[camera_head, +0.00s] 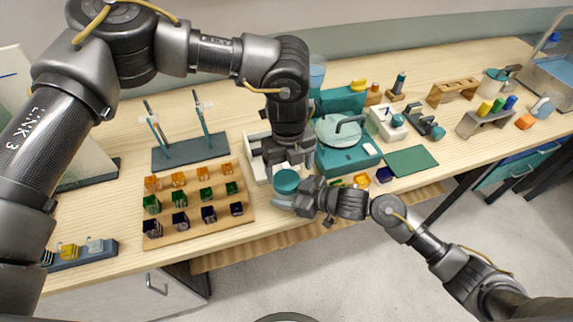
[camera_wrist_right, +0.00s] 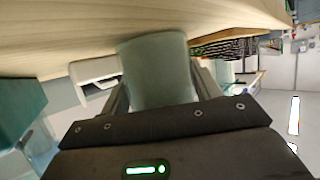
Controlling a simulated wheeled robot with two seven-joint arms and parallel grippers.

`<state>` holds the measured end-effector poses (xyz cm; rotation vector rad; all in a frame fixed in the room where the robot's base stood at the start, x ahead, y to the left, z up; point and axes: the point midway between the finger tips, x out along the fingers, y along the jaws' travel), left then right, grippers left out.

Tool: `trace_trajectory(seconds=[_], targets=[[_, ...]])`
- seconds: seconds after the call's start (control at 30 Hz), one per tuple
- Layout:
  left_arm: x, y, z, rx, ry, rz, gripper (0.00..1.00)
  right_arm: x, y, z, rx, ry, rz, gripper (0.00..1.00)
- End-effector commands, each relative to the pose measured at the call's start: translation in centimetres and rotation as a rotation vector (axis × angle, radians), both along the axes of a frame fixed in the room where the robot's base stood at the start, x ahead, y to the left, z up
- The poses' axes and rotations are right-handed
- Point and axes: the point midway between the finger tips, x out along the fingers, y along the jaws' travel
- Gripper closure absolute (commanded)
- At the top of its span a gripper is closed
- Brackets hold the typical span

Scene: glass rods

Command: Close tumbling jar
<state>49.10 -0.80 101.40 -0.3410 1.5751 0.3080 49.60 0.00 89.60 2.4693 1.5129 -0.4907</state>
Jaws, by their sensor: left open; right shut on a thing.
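The tumbling jar (camera_head: 287,181) shows in the head view as a round teal top at the front edge of the table. In the right wrist view the jar (camera_wrist_right: 158,72) is a dull grey-green cylinder between the two fingers. My right gripper (camera_head: 286,200) is shut on the jar from the front right. My left gripper (camera_head: 287,170) points down just above and behind the teal top, with its fingers spread. A pale thing shows between the left fingers. I cannot tell whether the teal top is a separate lid or whether it is seated.
A wooden board (camera_head: 240,213) with rows of orange, green and dark blocks lies to the left.

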Motion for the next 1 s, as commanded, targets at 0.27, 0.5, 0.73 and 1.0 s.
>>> trace_trajectory(seconds=[0.27, 0.5, 0.73, 1.0], targets=[[0.2, -0.2, 3.3, -0.005, 0.002, 0.213, 0.19, 0.0, 0.0, 0.0, 0.000, 0.000, 0.000, 1.00], [0.6, 0.7, 3.6, 0.030, -0.020, 0.298, 0.19, 0.0, 0.0, 0.0, 0.000, 0.000, 0.000, 1.00], [0.6, 0.7, 3.5, 0.031, -0.019, 0.296, 0.19, 0.0, 0.0, 0.0, 0.000, 0.000, 0.000, 1.00], [0.5, 0.7, 0.5, 0.032, -0.017, 0.295, 0.19, 0.0, 0.0, 0.0, 0.000, 0.000, 0.000, 1.00]])
